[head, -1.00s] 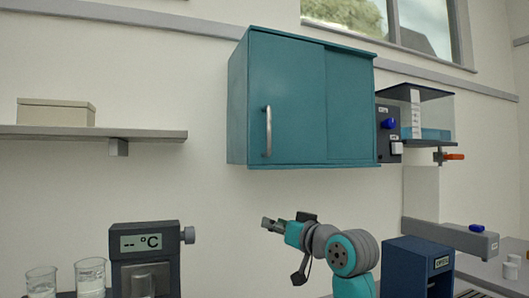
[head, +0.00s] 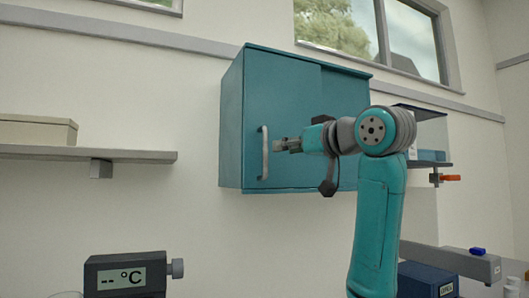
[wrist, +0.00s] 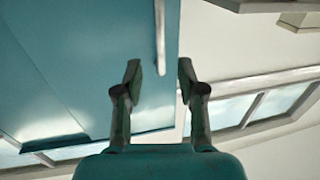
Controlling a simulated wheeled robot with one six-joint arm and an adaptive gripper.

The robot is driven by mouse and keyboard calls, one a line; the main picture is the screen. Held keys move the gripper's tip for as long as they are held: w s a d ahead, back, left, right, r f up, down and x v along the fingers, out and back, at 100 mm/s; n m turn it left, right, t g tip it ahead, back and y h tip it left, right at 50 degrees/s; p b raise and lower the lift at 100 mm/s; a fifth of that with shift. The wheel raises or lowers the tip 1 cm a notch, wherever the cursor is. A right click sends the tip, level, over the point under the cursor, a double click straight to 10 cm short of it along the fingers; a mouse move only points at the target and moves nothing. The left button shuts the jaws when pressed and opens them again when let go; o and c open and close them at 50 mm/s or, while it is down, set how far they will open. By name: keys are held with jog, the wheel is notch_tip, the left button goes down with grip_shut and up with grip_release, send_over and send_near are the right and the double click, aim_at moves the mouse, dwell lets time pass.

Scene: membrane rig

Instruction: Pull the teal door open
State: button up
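The teal door (head: 283,90) is the left front panel of a wall cabinet and looks shut. Its upright silver handle (head: 264,153) is near the door's left edge. My gripper (head: 279,146) is just right of the handle in the head view, at about its mid-height. In the wrist view my gripper (wrist: 159,75) has its two fingers apart with nothing between them. The handle (wrist: 160,38) shows beyond the fingertips there, in line with the gap. I cannot tell exactly how far the fingertips are from the handle.
A shelf (head: 130,155) with a beige box (head: 38,130) is on the wall at left. A temperature device (head: 125,275) stands below. A clear-walled unit (head: 428,135) is right of the cabinet, partly behind my arm. The wall below the cabinet is clear.

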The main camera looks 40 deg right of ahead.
aim_at(267, 151)
jog(key=w, duration=0.9)
jog(key=shift+w+d, duration=0.2)
jog(key=shift+d, duration=0.15)
grip_shut()
